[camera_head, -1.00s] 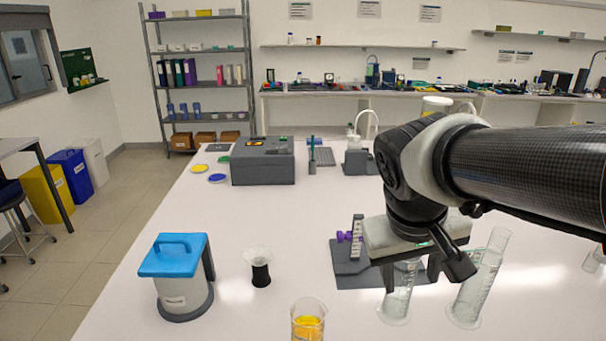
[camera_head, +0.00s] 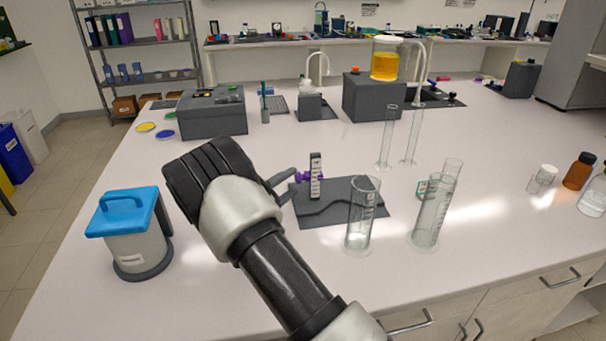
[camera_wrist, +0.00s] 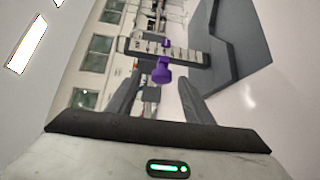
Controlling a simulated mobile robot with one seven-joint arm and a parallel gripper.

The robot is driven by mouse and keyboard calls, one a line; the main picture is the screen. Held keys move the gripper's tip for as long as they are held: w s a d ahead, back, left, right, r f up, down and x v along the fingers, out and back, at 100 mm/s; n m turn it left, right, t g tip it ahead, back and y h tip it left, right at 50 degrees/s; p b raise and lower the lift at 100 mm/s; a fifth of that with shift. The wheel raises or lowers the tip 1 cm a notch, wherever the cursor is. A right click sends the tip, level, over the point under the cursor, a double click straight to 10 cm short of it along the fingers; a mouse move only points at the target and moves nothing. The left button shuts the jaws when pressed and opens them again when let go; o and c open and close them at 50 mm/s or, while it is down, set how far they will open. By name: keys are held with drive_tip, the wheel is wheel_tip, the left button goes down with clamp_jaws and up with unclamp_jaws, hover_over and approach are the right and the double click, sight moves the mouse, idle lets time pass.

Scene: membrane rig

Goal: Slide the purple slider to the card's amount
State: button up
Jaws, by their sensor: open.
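The purple slider (camera_head: 303,178) sits on an upright white-marked scale post (camera_head: 316,168) on a dark grey base plate (camera_head: 345,208). In the wrist view, the slider's purple knob (camera_wrist: 162,72) points toward me, between and just beyond my fingertips, and the scale (camera_wrist: 190,57) runs across the picture. My gripper (camera_head: 284,188) is open and empty at the slider's left in the head view. Its two fingers also show in the wrist view (camera_wrist: 158,90). Contact with the knob cannot be made out. No card amount is readable; a small green-edged item (camera_head: 422,187) shows behind a cylinder.
Glass cylinders (camera_head: 361,215) and (camera_head: 432,215) stand close at the plate's right. A blue-lidded container (camera_head: 128,235) stands left of my arm. Grey devices (camera_head: 212,113) and an amber-filled vessel (camera_head: 385,62) stand behind. The table between is mostly clear.

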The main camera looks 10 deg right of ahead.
sight(308, 176)
drive_tip(key=shift+t, duration=0.8)
drive_tip(key=x, duration=0.6)
drive_tip(key=f+p+x, duration=0.1)
drive_tip(key=x, duration=0.2)
drive_tip(key=shift+w+a, duration=0.1)
drive_tip(key=shift+w, duration=0.05)
drive_tip(key=shift+c, duration=0.2)
clamp_jaws()
